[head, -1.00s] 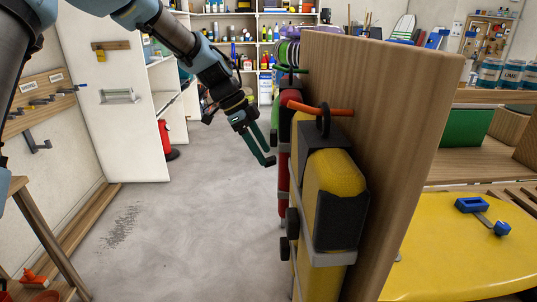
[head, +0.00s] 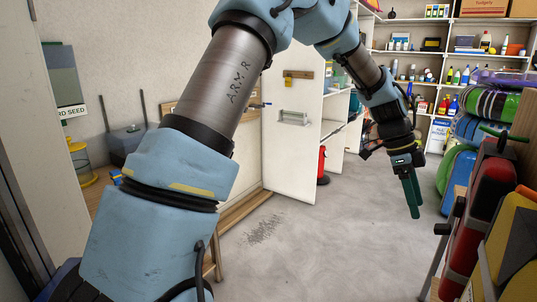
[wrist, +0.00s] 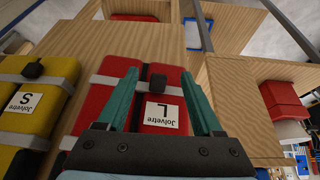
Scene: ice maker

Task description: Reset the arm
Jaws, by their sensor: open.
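My gripper (head: 411,208) hangs from my arm at the right of the middle in the head view, over open floor, pointing down. Its two green fingers stand apart and hold nothing; they nearly overlap in the head view. In the wrist view the open fingers (wrist: 161,76) frame a red case (wrist: 106,99) with a white "Jolvetre L" label. The red case shows at the right in the head view (head: 478,218), apart from my gripper. A yellow case (wrist: 41,88) labelled "Jolvetre S" is beside it, partly cut off in the head view.
Stocked shelves (head: 455,70) line the back. The grey floor (head: 330,245) between is clear.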

